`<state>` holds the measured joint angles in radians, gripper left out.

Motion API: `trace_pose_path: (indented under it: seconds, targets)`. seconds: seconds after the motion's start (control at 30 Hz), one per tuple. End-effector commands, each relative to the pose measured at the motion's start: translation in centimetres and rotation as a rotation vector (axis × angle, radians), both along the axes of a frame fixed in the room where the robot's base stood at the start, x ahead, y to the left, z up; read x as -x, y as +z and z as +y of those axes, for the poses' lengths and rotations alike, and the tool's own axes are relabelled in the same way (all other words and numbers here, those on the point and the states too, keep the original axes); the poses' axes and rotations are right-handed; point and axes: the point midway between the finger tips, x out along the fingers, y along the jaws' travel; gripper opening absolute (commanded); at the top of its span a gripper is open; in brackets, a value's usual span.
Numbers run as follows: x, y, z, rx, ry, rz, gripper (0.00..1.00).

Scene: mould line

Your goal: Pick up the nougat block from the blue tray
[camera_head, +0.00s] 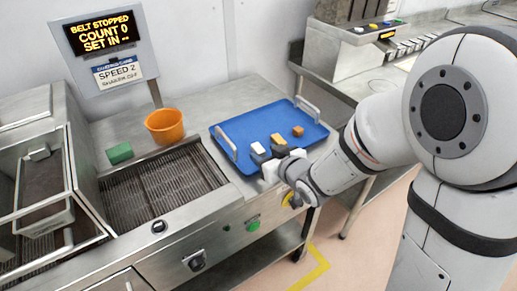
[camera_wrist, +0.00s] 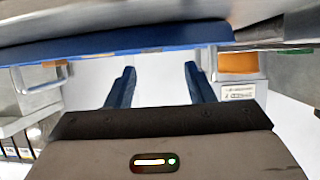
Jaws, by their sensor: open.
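The blue tray (camera_head: 235,128) lies on the steel bench in the head view, with a handle at each end. Three small blocks stand on it in a slanting row: a pale cream block (camera_head: 258,148), which looks most like the nougat, a yellow-tan block (camera_head: 278,139) and a darker orange-brown block (camera_head: 298,131). My gripper (camera_head: 277,153) is low at the tray's near edge, close to the pale and tan blocks. In the wrist view my gripper (camera_wrist: 158,74) has its two fingers apart with nothing seen between them. The tray's blue edge (camera_wrist: 150,37) crosses the top there.
An orange bucket (camera_head: 165,126) and a green block (camera_head: 119,153) stand left of the tray, by the stopped mesh belt (camera_head: 160,187). A sign (camera_head: 105,45) rises behind. Another bench with a small tray (camera_head: 372,28) is at the back right.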

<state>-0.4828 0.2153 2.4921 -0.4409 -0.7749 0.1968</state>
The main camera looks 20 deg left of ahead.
Motion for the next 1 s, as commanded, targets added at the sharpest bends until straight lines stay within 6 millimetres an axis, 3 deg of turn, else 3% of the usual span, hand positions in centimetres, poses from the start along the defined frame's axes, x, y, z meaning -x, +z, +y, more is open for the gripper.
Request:
trace_pose_path:
  seconds: [0.5, 0.87, 1.0]
  targets:
    - [-4.2, -2.2, 3.2, 0.001, -0.001, 0.0, 0.48]
    - [-4.7, -2.5, 3.8, 0.002, -0.001, -0.001, 0.48]
    - [-4.7, -2.5, 3.8, 0.002, -0.001, -0.001, 0.37]
